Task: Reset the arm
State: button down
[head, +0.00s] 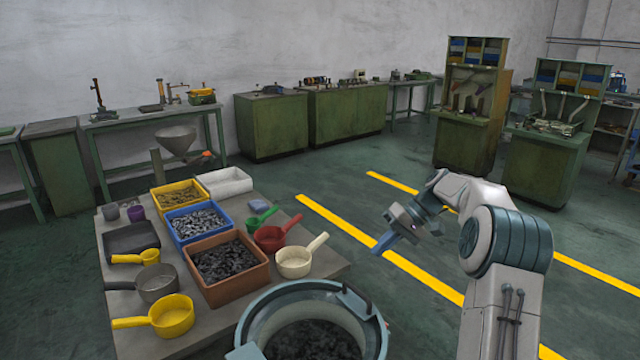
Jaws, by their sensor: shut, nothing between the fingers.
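My gripper (381,247) is at the end of my bent arm (480,220), right of the middle of the head view. It points down and to the left. It is shut and holds nothing. It is over the green floor, in front of a yellow floor line, apart from the table and its contents.
Left of my gripper, a table (335,262) holds bins, scoops, a red scoop (270,238) and a cream scoop (295,262). Green cabinets (345,112) line the back wall. Floor between is clear.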

jog(key=s+a+r+m+t+h, duration=0.1)
jog(key=s+a+r+h, duration=0.25)
jog(key=s, duration=0.45)
jog(key=s+a+r+h, duration=0.2)
jog(key=s+a, duration=0.2)
jog(key=s, duration=0.3)
jog(key=s+f+m+t+h, duration=0.1)
jog(key=s+f+t+h, duration=0.2)
jog(key=s, duration=1.6)
jog(key=shift+s+d+f, duration=0.15)
jog(key=shift+d+f, duration=0.3)
jog(key=shift+f, duration=0.15)
